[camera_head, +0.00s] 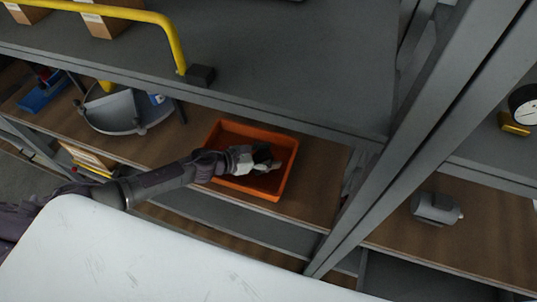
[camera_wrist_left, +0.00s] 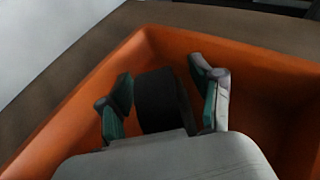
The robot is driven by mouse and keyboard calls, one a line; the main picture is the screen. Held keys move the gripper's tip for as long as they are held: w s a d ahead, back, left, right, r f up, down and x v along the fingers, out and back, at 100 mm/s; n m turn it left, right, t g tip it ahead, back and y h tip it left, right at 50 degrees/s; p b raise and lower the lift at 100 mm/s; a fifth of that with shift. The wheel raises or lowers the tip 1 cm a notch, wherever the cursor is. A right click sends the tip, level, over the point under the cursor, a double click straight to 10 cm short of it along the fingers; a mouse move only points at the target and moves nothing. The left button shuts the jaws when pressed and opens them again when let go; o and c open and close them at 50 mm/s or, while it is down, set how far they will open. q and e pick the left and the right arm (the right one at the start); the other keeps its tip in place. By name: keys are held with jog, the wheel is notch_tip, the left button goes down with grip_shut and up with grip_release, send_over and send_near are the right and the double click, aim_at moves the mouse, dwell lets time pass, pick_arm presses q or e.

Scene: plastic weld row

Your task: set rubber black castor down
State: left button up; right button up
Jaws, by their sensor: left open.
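The black rubber castor (camera_wrist_left: 162,100) shows in the left wrist view as a dark, rounded block between the two fingers of my left gripper (camera_wrist_left: 162,97). The fingers stand open, with a gap visible on the castor's right side; on its left side the gap is narrow. The castor is inside an orange bin (camera_wrist_left: 180,48), and its lower part is hidden by the gripper body. In the head view my left gripper (camera_head: 268,160) reaches into the same orange bin (camera_head: 222,132) on a brown shelf; the castor is hard to make out there. My right gripper is not in view.
A grey shelf board (camera_head: 290,70) lies above the bin, and a grey upright post (camera_head: 420,150) stands to its right. A round grey container (camera_head: 125,112) is on the shelf at left. A grey cylindrical part (camera_head: 436,208) lies on the right-hand shelf. A white surface (camera_head: 150,260) fills the front.

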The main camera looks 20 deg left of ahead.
pick_arm(q)
jog(key=shift+r, duration=0.15)
jog(key=shift+a+r, duration=0.1)
jog(key=shift+r, duration=0.05)
jog(key=b+v, duration=0.1)
jog(key=v, duration=0.4)
jog(key=b+v, duration=0.2)
jog(key=v, duration=0.3)
jog(key=shift+s+a, duration=0.35)
jog(key=shift+s+a+r, duration=0.25)
jog(key=shift+s+a, duration=0.1)
